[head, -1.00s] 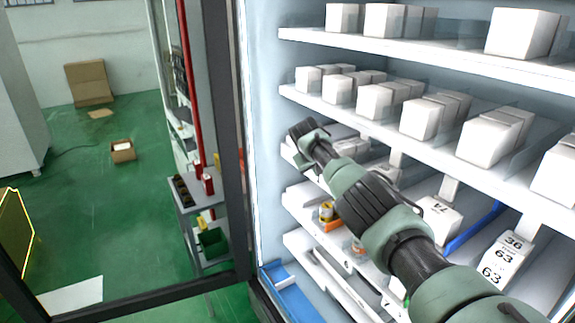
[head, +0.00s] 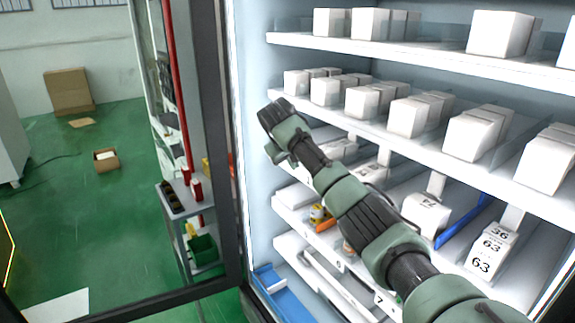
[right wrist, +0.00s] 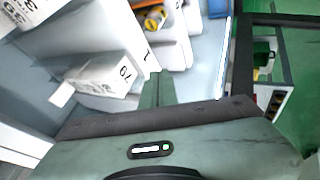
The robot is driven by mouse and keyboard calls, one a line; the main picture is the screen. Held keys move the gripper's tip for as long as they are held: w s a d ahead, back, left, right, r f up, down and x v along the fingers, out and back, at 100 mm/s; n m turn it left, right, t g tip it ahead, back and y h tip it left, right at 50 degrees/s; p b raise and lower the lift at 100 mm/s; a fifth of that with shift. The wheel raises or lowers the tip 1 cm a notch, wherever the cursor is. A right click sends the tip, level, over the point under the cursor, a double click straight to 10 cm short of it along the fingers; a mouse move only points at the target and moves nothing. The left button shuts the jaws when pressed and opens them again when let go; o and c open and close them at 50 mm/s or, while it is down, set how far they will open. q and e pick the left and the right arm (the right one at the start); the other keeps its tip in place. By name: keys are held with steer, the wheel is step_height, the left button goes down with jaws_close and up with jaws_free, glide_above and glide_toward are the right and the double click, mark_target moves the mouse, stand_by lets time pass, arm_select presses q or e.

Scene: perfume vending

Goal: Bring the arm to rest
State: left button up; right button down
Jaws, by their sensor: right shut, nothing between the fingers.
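My right arm, green and black, reaches from the lower right up to the left in the head view, in front of the vending machine's shelves (head: 400,135). My right gripper (head: 277,156) is at its far end, by the machine's left side wall, and is mostly turned away there. In the right wrist view the gripper (right wrist: 157,80) shows its fingers together, with nothing held. My left gripper is not in view.
White boxes (head: 408,116) stand in rows on the shelves close behind my arm. A numbered box (head: 425,212) and a yellow item (head: 318,213) sit lower down; a box marked 70 (right wrist: 110,75) shows in the right wrist view. A dark door frame (head: 226,150) stands at left.

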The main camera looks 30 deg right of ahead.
steer(key=shift+d+r, duration=0.1)
steer(key=shift+d, duration=0.05)
steer(key=s+a+f+n+y+b, duration=0.1)
steer(key=s+a+f, duration=0.15)
steer(key=f, duration=1.25)
steer(key=s+a+f+n, duration=0.1)
steer(key=a+f, duration=0.2)
steer(key=f, duration=1.2)
steer(key=s+a+f+n+g+y+b, duration=0.1)
steer(key=s+a+f, duration=0.1)
steer(key=s+f, duration=0.7)
steer(key=s+a+f+g+y, duration=0.1)
steer(key=s+a+f, duration=0.25)
steer(key=f, duration=0.85)
steer(key=s+a+f+y, duration=0.1)
steer(key=s+a+f, duration=0.2)
steer(key=s+f, duration=0.6)
steer(key=s+a+f+g+b, duration=0.15)
steer(key=s+f, duration=0.35)
steer(key=s, duration=0.7)
steer(key=s+a+f+y, duration=0.1)
steer(key=s+a+f, duration=0.2)
steer(key=s+f, duration=0.6)
steer(key=s+a, duration=0.2)
steer(key=s, duration=0.7)
steer(key=s+a, duration=0.2)
steer(key=s, duration=0.7)
steer(key=shift+s+f+y, duration=0.15)
steer(key=shift+f+y, duration=0.1)
steer(key=shift+y, duration=0.05)
